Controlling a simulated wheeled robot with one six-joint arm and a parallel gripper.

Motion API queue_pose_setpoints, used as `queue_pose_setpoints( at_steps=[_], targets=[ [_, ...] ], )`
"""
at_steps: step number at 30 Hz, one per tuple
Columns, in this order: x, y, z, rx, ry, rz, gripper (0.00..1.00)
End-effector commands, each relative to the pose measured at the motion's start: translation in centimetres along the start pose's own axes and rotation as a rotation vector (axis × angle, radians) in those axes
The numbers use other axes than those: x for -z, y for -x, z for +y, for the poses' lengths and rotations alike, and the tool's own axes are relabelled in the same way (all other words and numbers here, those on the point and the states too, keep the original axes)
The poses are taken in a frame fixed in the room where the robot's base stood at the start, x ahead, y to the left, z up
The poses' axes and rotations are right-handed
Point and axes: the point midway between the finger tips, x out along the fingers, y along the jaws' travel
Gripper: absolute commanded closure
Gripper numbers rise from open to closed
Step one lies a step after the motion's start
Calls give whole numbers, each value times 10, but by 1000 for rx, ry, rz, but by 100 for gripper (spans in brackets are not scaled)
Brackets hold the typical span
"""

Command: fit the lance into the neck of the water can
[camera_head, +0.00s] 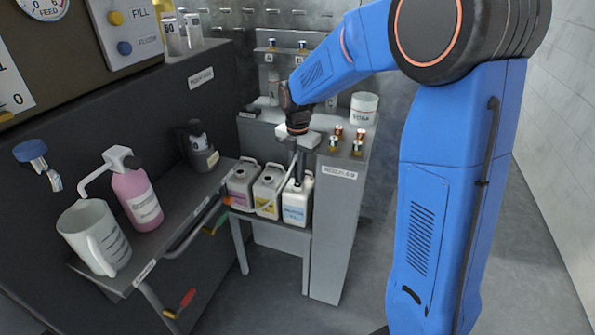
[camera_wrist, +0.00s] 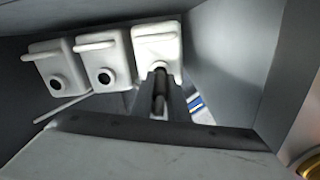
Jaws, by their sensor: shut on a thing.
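A white can with a blue-striped label (camera_head: 297,203) stands at the right end of a row of three on a low stand; its lettering is too small to read. It is the rightmost can in the wrist view (camera_wrist: 157,42). My gripper (camera_head: 303,175) points down above this can. In the wrist view my gripper (camera_wrist: 161,108) is shut on the dark, slim lance (camera_wrist: 160,92). The lance's far end lines up with the can's neck, which the fingers and lance largely hide. I cannot tell whether its tip is inside or just above.
Two similar cans, purple-labelled (camera_head: 241,183) and yellow-labelled (camera_head: 268,188), stand close on the left with open necks. A pale hose hangs in front of the cans. A tall grey cabinet (camera_head: 340,215) with small brass nozzles (camera_head: 357,143) on top stands close on the right.

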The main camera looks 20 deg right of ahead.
Motion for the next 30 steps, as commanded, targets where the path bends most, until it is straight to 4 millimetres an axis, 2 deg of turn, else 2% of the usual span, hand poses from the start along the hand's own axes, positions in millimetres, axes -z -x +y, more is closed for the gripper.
queue_pose_setpoints(
  at_steps=[5,6,7,8,16,20,23,30],
  targets=[
    [0,-3,0,1,0,1,100],
    [0,-2,0,1,0,0,76],
    [0,-2,0,1,0,0,69],
    [0,-2,0,0,0,0,67],
    [0,-2,0,0,0,0,67],
    [0,5,0,-2,0,-1,67],
    [0,18,0,-3,0,-2,67],
    [0,64,1,-3,0,-2,67]
  ],
)
